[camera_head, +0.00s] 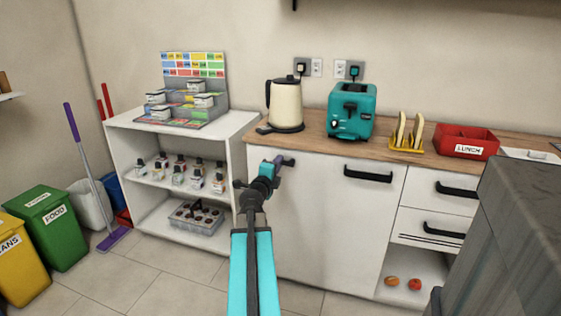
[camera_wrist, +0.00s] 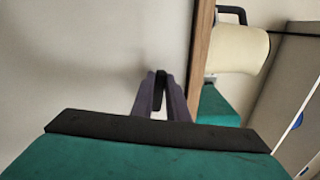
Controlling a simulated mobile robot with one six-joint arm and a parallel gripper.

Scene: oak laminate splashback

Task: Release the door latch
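No part clearly readable as a door latch shows. The white cabinet door (camera_head: 322,205) under the worktop looks closed and has a black bar handle (camera_head: 368,176) at its upper right. My gripper (camera_head: 284,162) is in front of the door's upper left, left of that handle. In the wrist view my gripper's purple fingers (camera_wrist: 161,92) point at a plain pale surface. A small dark piece (camera_wrist: 160,80) shows between them near the tips. I cannot tell whether it is a latch part, whether the fingers grip it, or whether they touch the surface.
The wooden worktop (camera_head: 310,144) above holds a cream kettle (camera_head: 285,103), a teal toaster (camera_head: 352,112), a yellow rack (camera_head: 406,144) and a red lunch box (camera_head: 466,150). White shelves (camera_head: 124,160) stand left. A grey block (camera_head: 525,240) fills the lower right.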

